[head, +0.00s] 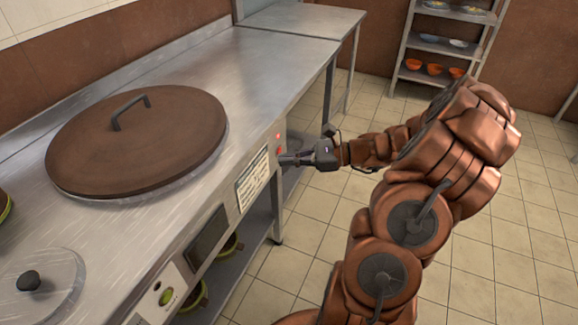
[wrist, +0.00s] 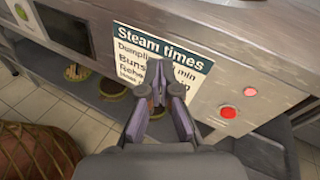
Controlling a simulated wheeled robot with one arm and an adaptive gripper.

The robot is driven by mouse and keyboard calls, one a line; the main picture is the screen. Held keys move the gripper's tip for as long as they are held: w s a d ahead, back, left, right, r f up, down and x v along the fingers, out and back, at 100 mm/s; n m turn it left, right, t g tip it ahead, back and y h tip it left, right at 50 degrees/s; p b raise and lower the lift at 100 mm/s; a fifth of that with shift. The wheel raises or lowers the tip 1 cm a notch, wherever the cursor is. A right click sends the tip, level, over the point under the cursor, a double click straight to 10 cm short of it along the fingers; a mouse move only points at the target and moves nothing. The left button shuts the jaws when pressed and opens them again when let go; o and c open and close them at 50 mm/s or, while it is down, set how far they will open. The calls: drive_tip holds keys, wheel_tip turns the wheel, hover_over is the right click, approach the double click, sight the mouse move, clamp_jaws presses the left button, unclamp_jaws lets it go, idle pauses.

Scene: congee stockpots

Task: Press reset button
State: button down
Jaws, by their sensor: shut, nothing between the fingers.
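A round red button (wrist: 228,111) sits on the metal front panel, right of the "Steam times" sign (wrist: 190,62). A small lit red light (wrist: 250,91) is up and right of it. In the head view the button (head: 279,150) shows just under the light (head: 277,136). No label reading "reset" is legible. My gripper (wrist: 159,78) is shut and empty. In the wrist view its fingertips overlap the sign, left of the button. In the head view my gripper (head: 283,160) is at the counter front, just below the button; I cannot tell if it touches the panel.
A big brown lid (head: 140,140) and a smaller metal lid (head: 45,290) lie on the steel counter (head: 230,80). A green button (head: 166,297) is on the near panel. Pots stand on the lower shelf. Tiled floor right of the counter is open; a rack (head: 440,45) stands behind.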

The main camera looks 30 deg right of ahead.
sight(280, 151)
drive_tip(key=d+f+m+t+h+b, duration=0.2)
drive_tip(key=d+f+m+t, duration=0.1)
drive_tip(key=d, duration=0.4)
drive_tip(key=s+d+f+m+t+h+b, duration=0.1)
drive_tip(key=d+f+m+t+h, duration=0.1)
drive_tip(key=d+f+m, duration=0.2)
drive_tip(key=d+f, duration=0.2)
drive_tip(key=d, duration=0.1)
drive_tip(key=shift+s+d+f+t+b, duration=0.15)
drive_tip(key=shift+s+d+t+b, duration=0.1)
drive_tip(key=shift+t+b, duration=0.15)
drive_tip(key=b+x, duration=0.4)
drive_tip(key=x, duration=1)
drive_tip(key=shift+a, duration=0.1)
drive_tip(key=shift+w, duration=0.1)
